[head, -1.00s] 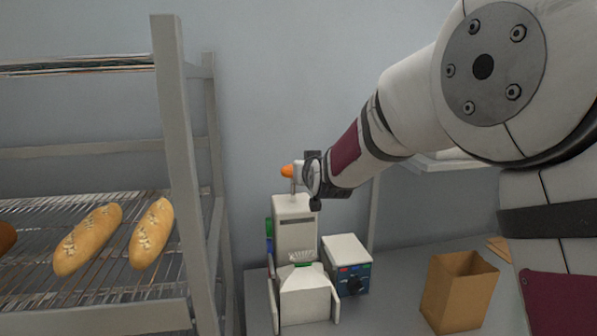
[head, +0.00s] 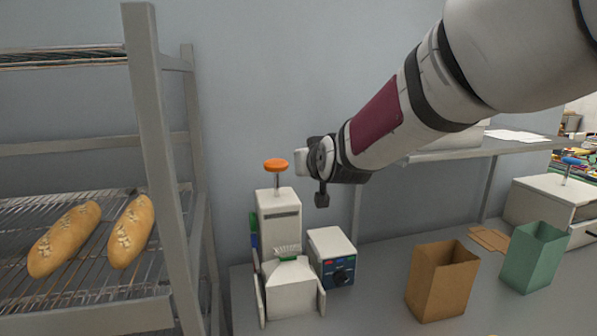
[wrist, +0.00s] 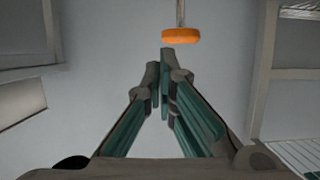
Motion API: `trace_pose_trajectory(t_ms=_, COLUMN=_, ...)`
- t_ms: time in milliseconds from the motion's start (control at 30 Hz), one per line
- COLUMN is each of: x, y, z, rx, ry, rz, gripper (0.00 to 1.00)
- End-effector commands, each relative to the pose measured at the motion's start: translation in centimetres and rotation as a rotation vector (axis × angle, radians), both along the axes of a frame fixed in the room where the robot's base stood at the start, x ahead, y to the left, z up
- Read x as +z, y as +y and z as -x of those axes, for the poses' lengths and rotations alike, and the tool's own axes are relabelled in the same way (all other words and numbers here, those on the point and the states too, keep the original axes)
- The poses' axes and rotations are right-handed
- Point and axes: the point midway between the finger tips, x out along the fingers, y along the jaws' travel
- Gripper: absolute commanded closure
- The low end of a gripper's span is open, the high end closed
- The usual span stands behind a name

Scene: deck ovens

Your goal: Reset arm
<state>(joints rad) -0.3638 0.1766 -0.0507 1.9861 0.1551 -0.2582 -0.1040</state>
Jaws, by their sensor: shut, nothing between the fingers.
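My gripper is at the end of my raised arm in the head view, above the counter and to the right of an orange knob (head: 276,165); its fingers are hard to make out there. In the wrist view my gripper (wrist: 160,75) has its fingertips together with nothing between them. The orange knob also shows in the wrist view (wrist: 181,36), just beyond the fingertips. The knob sits on a rod on top of a white machine (head: 279,222).
A rack (head: 160,130) with bread loaves (head: 64,238) stands at left. A control box (head: 332,256), a brown paper bag (head: 441,280) and a green bag (head: 533,257) stand on the counter (head: 375,300). A shelf (head: 440,153) hangs behind my arm.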

Motion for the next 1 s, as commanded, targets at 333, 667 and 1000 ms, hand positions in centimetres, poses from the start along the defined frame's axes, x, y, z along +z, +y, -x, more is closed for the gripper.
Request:
trace_pose_trajectory(t_ms=333, x=0.8, y=-10.4, z=14.8, rx=-0.076, ry=0.302, rz=0.048, gripper=1.0)
trace_pose_trajectory(t_ms=667, x=-3.0, y=-17.0, z=31.3, rx=-0.18, ry=0.594, rz=0.098, gripper=1.0)
trace_pose_trajectory(t_ms=1000, x=-5.8, y=-19.0, z=38.9, rx=-0.243, ry=0.736, rz=0.118, gripper=1.0)
